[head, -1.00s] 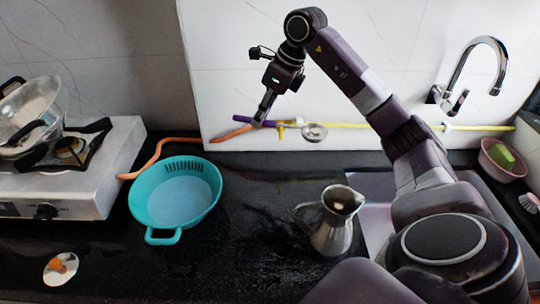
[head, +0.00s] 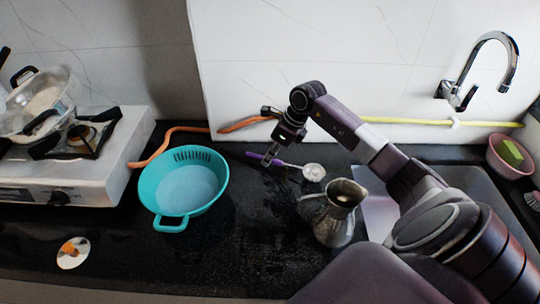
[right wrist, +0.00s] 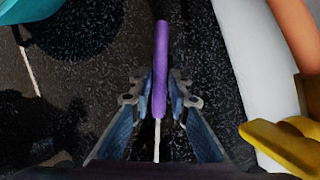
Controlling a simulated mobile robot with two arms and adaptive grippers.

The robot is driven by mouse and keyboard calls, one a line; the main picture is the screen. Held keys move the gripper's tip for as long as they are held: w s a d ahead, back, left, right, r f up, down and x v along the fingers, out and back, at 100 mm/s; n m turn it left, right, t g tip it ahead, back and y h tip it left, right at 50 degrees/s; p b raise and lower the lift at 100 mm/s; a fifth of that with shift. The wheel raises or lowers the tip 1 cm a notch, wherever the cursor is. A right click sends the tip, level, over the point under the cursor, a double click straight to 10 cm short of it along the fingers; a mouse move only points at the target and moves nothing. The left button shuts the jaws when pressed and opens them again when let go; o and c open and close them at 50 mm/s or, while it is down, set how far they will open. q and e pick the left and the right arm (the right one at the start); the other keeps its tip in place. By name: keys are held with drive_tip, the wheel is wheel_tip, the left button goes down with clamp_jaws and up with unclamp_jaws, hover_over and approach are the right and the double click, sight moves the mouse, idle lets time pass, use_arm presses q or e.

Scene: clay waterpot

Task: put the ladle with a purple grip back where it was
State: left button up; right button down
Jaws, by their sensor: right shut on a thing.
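The ladle has a purple grip (head: 256,157) and a small pale round bowl (head: 314,172). It shows above the dark counter in the head view, between the teal basin and the metal pitcher, with its bowl to the right. My right gripper (head: 269,159) is shut on the purple grip from above. In the right wrist view the purple grip (right wrist: 160,60) runs between the two fingers (right wrist: 158,92), with a thin pale shaft near the bottom. Whether the ladle touches the counter I cannot tell. My left gripper is not in view.
A teal basin (head: 151,185) stands left of the ladle, a metal pitcher (head: 335,228) to the right. An orange hose (head: 240,124) and a yellow hose (head: 400,121) run along the wall. A stove (head: 100,180) stands left. Dark counter (head: 255,240) in front is clear.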

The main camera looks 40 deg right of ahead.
drive_tip(key=shift+f, duration=0.35)
drive_tip(key=shift+f, duration=0.2)
drive_tip(key=c, duration=1.8)
unclamp_jaws()
drive_tip(key=shift+r, duration=0.15)
